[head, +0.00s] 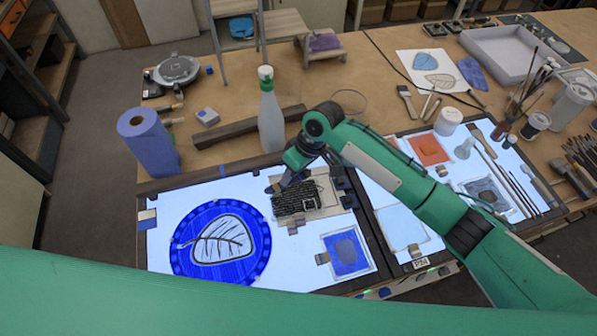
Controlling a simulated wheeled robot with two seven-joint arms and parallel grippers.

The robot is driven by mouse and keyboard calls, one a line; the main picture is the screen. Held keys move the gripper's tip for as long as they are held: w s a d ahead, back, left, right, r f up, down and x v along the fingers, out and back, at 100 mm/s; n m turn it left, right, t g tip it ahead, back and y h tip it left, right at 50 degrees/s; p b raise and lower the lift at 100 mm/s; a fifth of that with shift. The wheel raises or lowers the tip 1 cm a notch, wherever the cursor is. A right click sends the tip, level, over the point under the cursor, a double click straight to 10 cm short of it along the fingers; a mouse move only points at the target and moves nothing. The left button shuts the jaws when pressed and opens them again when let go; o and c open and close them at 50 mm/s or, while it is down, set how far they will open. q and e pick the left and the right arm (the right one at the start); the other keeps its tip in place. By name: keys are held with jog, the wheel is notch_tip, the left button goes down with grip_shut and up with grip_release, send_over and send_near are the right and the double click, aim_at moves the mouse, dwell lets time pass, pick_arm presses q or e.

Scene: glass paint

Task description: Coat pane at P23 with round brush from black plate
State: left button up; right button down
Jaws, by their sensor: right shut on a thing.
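My right gripper (291,178) reaches in from the right and points down over the light table's left panel. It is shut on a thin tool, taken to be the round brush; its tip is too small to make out. Just below it is a dark, textured rectangular piece (298,200) on a pale sheet; I cannot tell if they touch. A clear pane (405,229) lies on the right panel, near a small label (420,263) that I cannot read surely. I cannot pick out the black plate for certain. My left gripper is out of view.
A blue disc with a leaf drawing (221,245) and a blue pane (347,251) lie on the left panel. Brushes (520,185) and jars crowd the right. My green arm crosses the front.

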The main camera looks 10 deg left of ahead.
jog(key=shift+r, duration=0.1)
jog(key=shift+r, duration=2.45)
jog(key=shift+f+b, duration=0.6)
jog(key=shift+f, duration=1.55)
jog(key=shift+r+p, duration=0.15)
jog(key=shift+p, duration=0.35)
